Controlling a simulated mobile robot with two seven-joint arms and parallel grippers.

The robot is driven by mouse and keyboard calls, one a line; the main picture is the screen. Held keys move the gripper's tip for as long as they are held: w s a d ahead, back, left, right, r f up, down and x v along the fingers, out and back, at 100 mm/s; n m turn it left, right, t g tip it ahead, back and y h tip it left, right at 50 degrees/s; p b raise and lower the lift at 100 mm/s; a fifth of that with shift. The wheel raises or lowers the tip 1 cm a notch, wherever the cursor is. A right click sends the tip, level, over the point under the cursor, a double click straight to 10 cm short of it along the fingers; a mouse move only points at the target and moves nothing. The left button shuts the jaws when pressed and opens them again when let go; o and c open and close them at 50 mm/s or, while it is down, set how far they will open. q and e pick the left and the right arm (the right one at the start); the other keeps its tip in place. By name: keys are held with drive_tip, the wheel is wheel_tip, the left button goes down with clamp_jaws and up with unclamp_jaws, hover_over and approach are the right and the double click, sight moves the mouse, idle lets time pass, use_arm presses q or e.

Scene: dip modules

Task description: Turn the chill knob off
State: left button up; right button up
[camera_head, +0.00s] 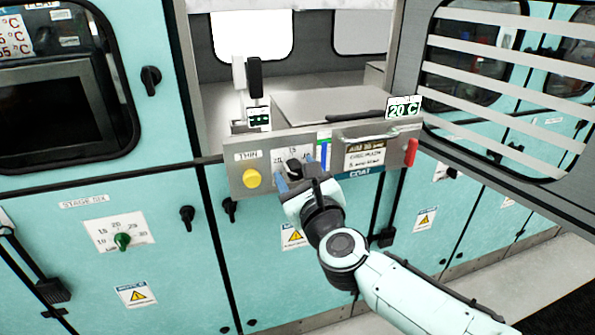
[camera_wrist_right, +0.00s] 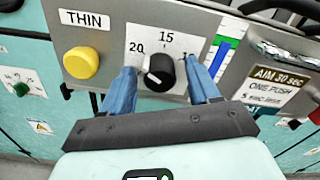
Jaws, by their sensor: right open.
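No label reading "chill" can be made out. A black knob (camera_head: 295,166) with a dial marked 20, 15 and a partly hidden number is on the grey panel (camera_head: 236,184). In the right wrist view the black knob (camera_wrist_right: 160,73) has a white mark on its left side. My right gripper (camera_wrist_right: 162,66) is open, with one blue finger on each side of this knob; contact cannot be told. In the head view my right gripper (camera_head: 299,168) reaches the panel from below right. My left gripper is not in view.
A yellow button (camera_head: 252,178) under "THIN" is left of the knob. A red handle (camera_head: 411,152) is at the panel's right end. A green knob (camera_head: 122,240) is on the "STAGE SIX" cabinet.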

drive_tip(key=shift+w, duration=0.15)
drive_tip(key=c, duration=1)
drive_tip(key=shift+c, duration=0.2)
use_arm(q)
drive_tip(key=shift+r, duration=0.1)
use_arm(e)
drive_tip(key=shift+n, duration=0.4)
drive_tip(key=n+p, duration=0.1)
drive_tip(key=n, duration=0.4)
drive_tip(key=shift+n+p, duration=0.4)
use_arm(q)
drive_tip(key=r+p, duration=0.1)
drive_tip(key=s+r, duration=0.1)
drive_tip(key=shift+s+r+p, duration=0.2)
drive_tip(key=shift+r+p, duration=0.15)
drive_tip(key=shift+p, duration=0.05)
use_arm(e)
drive_tip(key=n, duration=0.5)
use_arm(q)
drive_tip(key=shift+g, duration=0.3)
use_arm(e)
drive_tip(key=shift+n, duration=0.3)
